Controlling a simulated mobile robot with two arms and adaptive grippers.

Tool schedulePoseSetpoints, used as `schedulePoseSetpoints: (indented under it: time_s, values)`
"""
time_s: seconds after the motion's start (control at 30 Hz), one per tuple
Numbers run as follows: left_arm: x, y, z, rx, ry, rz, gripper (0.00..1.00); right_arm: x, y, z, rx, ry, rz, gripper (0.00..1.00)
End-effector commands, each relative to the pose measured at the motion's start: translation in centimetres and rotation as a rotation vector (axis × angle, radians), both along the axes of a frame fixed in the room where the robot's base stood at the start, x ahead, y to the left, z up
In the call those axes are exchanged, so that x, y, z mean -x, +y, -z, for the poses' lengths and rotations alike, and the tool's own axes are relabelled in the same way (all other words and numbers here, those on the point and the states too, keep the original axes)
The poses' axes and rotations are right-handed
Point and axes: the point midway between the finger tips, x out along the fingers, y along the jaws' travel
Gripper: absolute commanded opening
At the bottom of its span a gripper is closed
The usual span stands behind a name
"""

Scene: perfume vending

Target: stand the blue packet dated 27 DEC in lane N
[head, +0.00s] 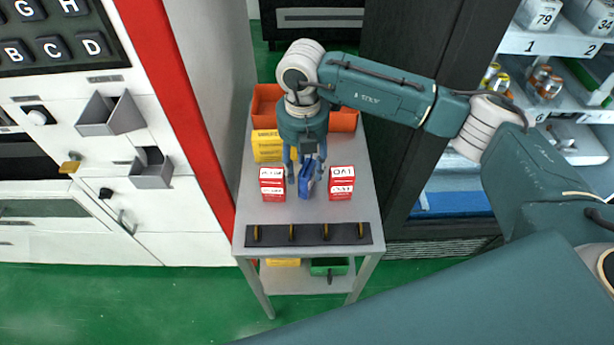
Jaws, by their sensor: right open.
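A blue packet (306,184) stands on the grey trolley top between two red-and-white packets, one on its left (272,184) and one on its right (341,183). Its date cannot be read here. My right gripper (305,172) points down at the blue packet, with its open fingers on either side of it. Whether they touch it I cannot tell. The gripper body and fingers hide part of the packet. My left gripper is out of view. No lane marked N can be made out.
The trolley (358,208) also carries a yellow packet (267,146), an orange bin (343,120) at the back and a dark strip (307,234) with brass hooks at the front. Numbered vending shelves (545,45) stand at right, a lettered keypad panel (60,50) at left.

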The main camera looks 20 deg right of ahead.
Motion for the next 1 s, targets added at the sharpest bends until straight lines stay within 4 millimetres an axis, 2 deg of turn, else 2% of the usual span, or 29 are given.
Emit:
schedulePoseSetpoints:
  time_s: [0.17, 0.43, 0.73, 0.9, 1.0]
  values:
    - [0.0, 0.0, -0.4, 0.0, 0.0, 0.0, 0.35, 0.0, 0.0, 1.5, 0.001, 0.002, 0.0, 0.44]
    - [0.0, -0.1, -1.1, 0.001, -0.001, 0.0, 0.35, 0.0, 0.0, 5.2, 0.0, 0.001, -0.001, 0.44]
    - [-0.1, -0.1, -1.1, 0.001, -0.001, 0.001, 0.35, 0.0, 0.0, 5.8, 0.001, -0.001, -0.003, 0.44]
    - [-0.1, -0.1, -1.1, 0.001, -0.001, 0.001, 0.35, 0.0, 0.0, 5.8, 0.0, -0.001, -0.002, 0.11]
    - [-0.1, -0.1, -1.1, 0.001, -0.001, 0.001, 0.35, 0.0, 0.0, 5.7, 0.0, -0.001, -0.002, 0.07]
